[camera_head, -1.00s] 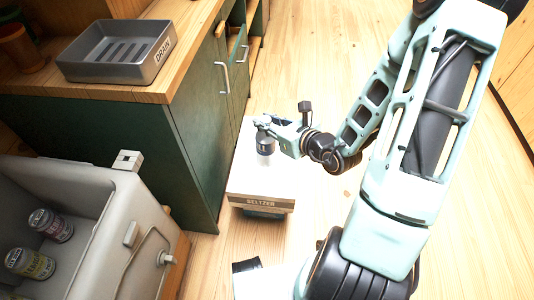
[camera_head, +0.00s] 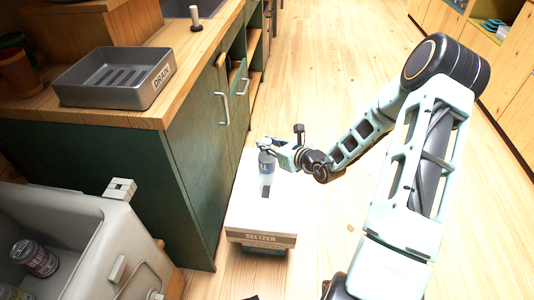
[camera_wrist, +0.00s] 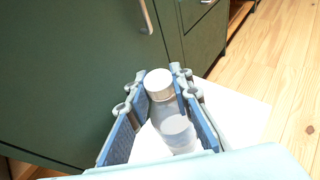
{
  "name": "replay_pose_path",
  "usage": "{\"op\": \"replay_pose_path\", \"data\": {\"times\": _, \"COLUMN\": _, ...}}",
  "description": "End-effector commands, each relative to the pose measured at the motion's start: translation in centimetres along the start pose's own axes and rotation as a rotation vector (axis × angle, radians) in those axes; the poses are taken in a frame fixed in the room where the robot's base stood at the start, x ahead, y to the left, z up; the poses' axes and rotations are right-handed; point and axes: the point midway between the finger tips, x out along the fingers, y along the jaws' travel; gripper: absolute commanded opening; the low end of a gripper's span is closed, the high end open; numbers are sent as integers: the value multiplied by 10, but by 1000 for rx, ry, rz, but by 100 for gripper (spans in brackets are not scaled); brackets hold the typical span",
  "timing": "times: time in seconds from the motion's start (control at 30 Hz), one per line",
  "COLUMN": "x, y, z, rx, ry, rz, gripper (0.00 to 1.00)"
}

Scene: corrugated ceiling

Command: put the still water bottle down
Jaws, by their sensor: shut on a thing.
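The still water bottle (camera_head: 267,163) is a clear bottle with a pale cap, upright between the fingers of my gripper (camera_head: 268,150). In the wrist view the bottle (camera_wrist: 164,105) stands between the two blue finger pads of my gripper (camera_wrist: 158,100), which is shut on it. The bottle is over the white top of a low box labelled SELTZER (camera_head: 261,225). I cannot tell whether its base touches that top; the lower part is partly hidden in the wrist view.
A green cabinet (camera_head: 190,130) with handles stands close left of the box. A grey DRAIN tray (camera_head: 70,88) sits on the wooden counter. A grey cooler (camera_head: 100,235) holding cans (camera_head: 35,258) is at lower left.

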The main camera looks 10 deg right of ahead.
Motion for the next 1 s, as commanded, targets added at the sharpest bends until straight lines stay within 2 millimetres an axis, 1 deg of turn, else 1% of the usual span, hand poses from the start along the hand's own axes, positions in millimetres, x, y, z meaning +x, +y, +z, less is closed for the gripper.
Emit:
{"op": "replay_pose_path", "data": {"times": 0.03, "x": 5, "y": -2, "z": -2, "rx": -1, "ry": -5, "rz": 0, "gripper": 0}}
{"op": "replay_pose_path", "data": {"times": 0.17, "x": 10, "y": -5, "z": -4, "rx": -2, "ry": -5, "rz": 1, "gripper": 0}}
{"op": "replay_pose_path", "data": {"times": 0.27, "x": 16, "y": -8, "z": -10, "rx": -1, "ry": -5, "rz": 1, "gripper": 0}}
{"op": "replay_pose_path", "data": {"times": 0.4, "x": 26, "y": -9, "z": -30, "rx": 1, "ry": -4, "rz": 1, "gripper": 0}}
{"op": "replay_pose_path", "data": {"times": 0.47, "x": 29, "y": -9, "z": -36, "rx": 1, "ry": -4, "rz": 1, "gripper": 0}}
{"op": "replay_pose_path", "data": {"times": 0.73, "x": 29, "y": -9, "z": -37, "rx": -3, "ry": -6, "rz": 0, "gripper": 0}}
{"op": "replay_pose_path", "data": {"times": 0.87, "x": 30, "y": -9, "z": -40, "rx": -3, "ry": -5, "rz": 1, "gripper": 0}}
{"op": "replay_pose_path", "data": {"times": 0.9, "x": 30, "y": -9, "z": -42, "rx": -1, "ry": -2, "rz": 1, "gripper": 21}}
{"op": "replay_pose_path", "data": {"times": 1.0, "x": 30, "y": -9, "z": -42, "rx": -1, "ry": -2, "rz": 1, "gripper": 32}}
